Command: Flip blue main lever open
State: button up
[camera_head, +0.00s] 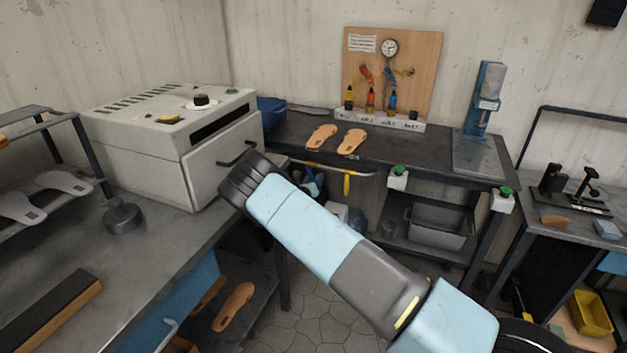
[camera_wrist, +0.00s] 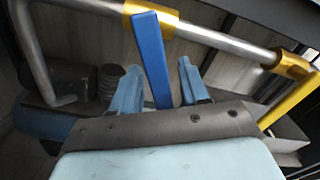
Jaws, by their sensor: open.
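The blue lever (camera_wrist: 150,50) is a flat bar on a metal pipe (camera_wrist: 215,38) with brass-coloured fittings in the wrist view. It extends from the pipe down to between the two blue fingers of my gripper (camera_wrist: 159,78). The fingers are open, one on each side of the lever, with visible gaps; contact cannot be told. In the head view the pipe (camera_head: 358,174) runs under the front edge of the dark bench. My arm covers much of that area there, and the blue lever cannot be made out clearly.
A yellow lever (camera_wrist: 294,101) sits on the same pipe to the right; it also shows in the head view (camera_head: 347,186). A bent metal handle (camera_wrist: 40,65) is at the left of the wrist view. The grey oven-like box (camera_head: 170,150) stands left of my arm.

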jog(key=shift+w+d, duration=0.1)
jog(key=shift+w, duration=0.15)
jog(key=shift+c, duration=0.3)
grip_shut()
